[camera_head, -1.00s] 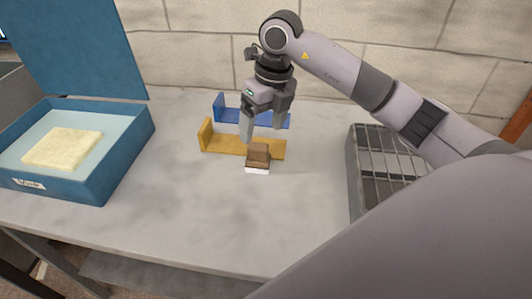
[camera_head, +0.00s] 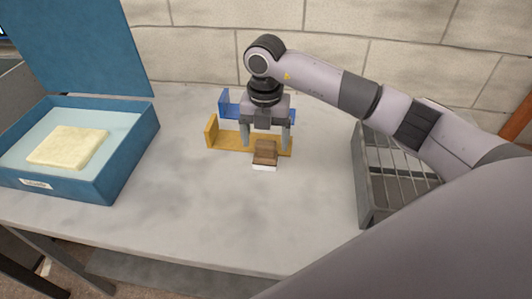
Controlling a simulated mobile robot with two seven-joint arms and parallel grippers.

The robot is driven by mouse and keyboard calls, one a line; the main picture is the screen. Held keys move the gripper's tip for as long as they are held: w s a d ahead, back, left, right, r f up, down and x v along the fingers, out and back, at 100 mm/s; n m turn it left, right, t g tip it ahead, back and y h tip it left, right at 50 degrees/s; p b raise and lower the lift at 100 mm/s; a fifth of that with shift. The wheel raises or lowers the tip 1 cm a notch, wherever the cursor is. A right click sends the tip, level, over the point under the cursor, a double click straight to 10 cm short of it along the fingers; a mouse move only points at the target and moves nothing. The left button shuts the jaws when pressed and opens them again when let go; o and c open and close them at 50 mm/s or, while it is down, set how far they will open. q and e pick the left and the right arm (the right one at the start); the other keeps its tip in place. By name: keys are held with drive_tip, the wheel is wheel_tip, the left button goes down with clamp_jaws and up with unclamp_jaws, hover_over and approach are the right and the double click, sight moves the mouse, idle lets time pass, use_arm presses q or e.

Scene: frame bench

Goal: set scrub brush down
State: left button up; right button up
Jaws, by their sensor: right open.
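The scrub brush (camera_head: 265,153), a brown wooden block with white bristles underneath, rests on the grey bench bristles down, at the front edge of the yellow bracket. My right gripper (camera_head: 266,141) is open and points down. Its two fingers show to the left and right of the brush's top, a little behind or above it; I cannot tell whether they touch it. My left gripper is not in view.
The yellow bracket (camera_head: 228,139) and a blue bracket (camera_head: 230,104) stand behind the brush. An open blue box (camera_head: 118,162) with a pale yellow block (camera_head: 68,147) is at left. A grey wire rack (camera_head: 363,185) is at right. The bench front is clear.

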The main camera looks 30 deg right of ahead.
sight(266, 143)
drive_tip(key=shift+d+f, duration=0.1)
drive_tip(key=shift+f, duration=1.35)
drive_tip(key=c, duration=1.1)
wheel_tip(266, 143, up, 20)
drive_tip(key=shift+r+p, duration=0.1)
drive_tip(key=shift+p, duration=0.25)
drive_tip(key=shift+c, duration=0.2)
